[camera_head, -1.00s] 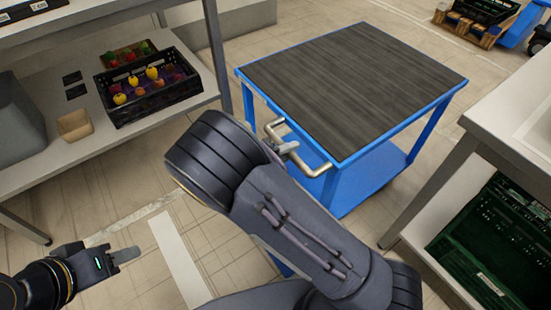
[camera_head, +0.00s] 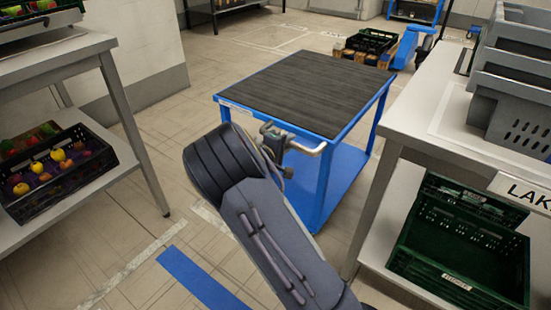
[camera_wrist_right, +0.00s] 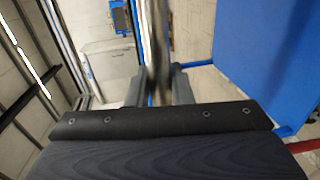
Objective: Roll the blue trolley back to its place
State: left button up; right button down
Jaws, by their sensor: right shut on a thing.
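The blue trolley (camera_head: 325,128) stands in the middle of the head view, with a dark wood-grain top, blue frame and blue lower shelf. Its silver handle (camera_head: 312,151) is on the near side. My right gripper (camera_head: 272,146) is at the handle, partly hidden behind my own forearm. In the right wrist view, the jaws (camera_wrist_right: 160,88) are closed around the metal handle bar (camera_wrist_right: 155,40), and a blue panel of the trolley shows at the right. The trolley top is empty. My left gripper is out of view.
A shelf (camera_head: 75,62) with a black fruit crate is at the left. A bench (camera_head: 425,110) with grey crates (camera_head: 512,100) and a green crate (camera_head: 465,240) below is close on the right. A blue floor stripe (camera_head: 203,280) lies in front. Open floor lies left of the trolley.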

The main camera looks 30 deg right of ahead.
jog(key=shift+w+d+r, duration=0.1)
jog(key=shift+w+d, duration=0.1)
jog(key=shift+d, duration=0.55)
jog(key=c, duration=1.3)
grip_release()
jog(key=shift+w+d, duration=0.1)
jog(key=shift+d, duration=0.05)
jog(key=shift+c, duration=0.2)
jog(key=p+v, duration=0.1)
jog(key=v, duration=0.7)
jog(key=shift+p, duration=0.4)
